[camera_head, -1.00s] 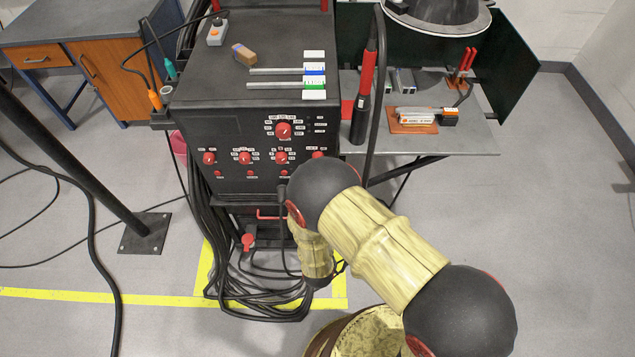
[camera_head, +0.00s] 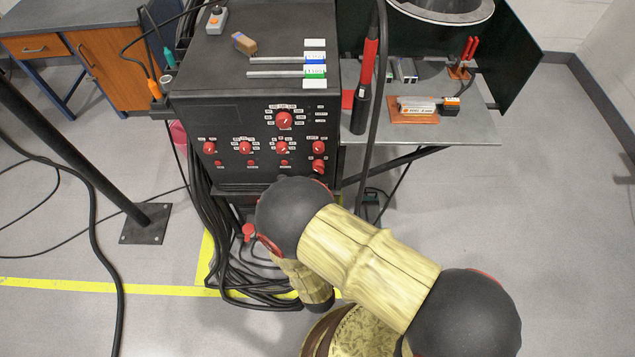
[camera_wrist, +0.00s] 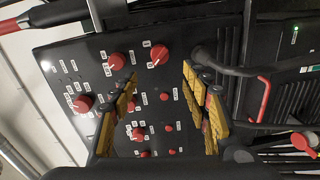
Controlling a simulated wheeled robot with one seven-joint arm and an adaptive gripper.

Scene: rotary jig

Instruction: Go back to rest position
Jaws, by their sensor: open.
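My gripper (camera_wrist: 160,82) is open and empty in the wrist view, its two yellow-padded fingers spread apart. Between and beyond the fingers is the black control panel with its red knobs (camera_wrist: 82,103). Whether the fingers touch the panel cannot be told, but nothing is held between them. In the head view my arm bends low in front of the black machine (camera_head: 255,110). The gripper itself cannot be made out there.
Black cables (camera_head: 205,240) hang down the machine's left side. A black post (camera_head: 75,150) stands at left. Floor at right is clear.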

